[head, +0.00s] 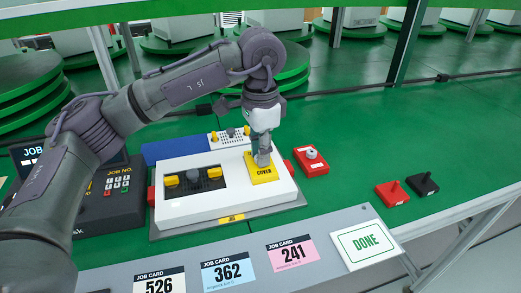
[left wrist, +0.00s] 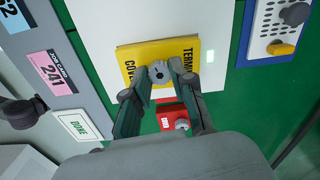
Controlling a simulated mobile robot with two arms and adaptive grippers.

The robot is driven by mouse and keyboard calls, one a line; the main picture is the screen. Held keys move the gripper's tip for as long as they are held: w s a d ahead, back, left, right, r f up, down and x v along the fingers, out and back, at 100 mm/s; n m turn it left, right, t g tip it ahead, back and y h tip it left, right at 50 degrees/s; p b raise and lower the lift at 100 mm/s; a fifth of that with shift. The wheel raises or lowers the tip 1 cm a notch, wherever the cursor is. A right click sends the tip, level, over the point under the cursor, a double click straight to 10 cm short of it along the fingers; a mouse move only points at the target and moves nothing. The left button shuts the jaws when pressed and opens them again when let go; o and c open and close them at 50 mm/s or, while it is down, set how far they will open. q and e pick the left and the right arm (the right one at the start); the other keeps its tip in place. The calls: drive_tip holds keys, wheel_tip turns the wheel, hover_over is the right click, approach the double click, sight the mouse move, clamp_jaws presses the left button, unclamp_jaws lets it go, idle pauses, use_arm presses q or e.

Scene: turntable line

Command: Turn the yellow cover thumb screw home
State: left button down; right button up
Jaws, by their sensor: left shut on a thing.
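The yellow cover (head: 264,176) lies on the right part of the white unit (head: 225,208), marked COVER. In the left wrist view the yellow cover (left wrist: 137,58) bears a round grey thumb screw (left wrist: 159,73) near its edge. My left gripper (head: 262,160) points down over the cover, its fingers closed around the screw. In the left wrist view the two fingertips (left wrist: 160,75) sit on either side of the screw head. In the head view the screw is hidden by the fingers. My right gripper is not in view.
A red box with a grey knob (head: 311,160) stands just right of the white unit. Red (head: 391,194) and black (head: 421,184) pieces with posts lie further right on the green table. Job cards and a DONE card (head: 365,244) line the front ledge. A black keypad panel (head: 110,195) is left.

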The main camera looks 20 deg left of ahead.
use_arm(q)
drive_tip(key=c, duration=1.1)
unclamp_jaws()
drive_tip(key=shift+r, duration=0.3)
drive_tip(key=shift+o, duration=0.8)
drive_tip(key=shift+f, duration=0.15)
wheel_tip(320, 180, up, 12)
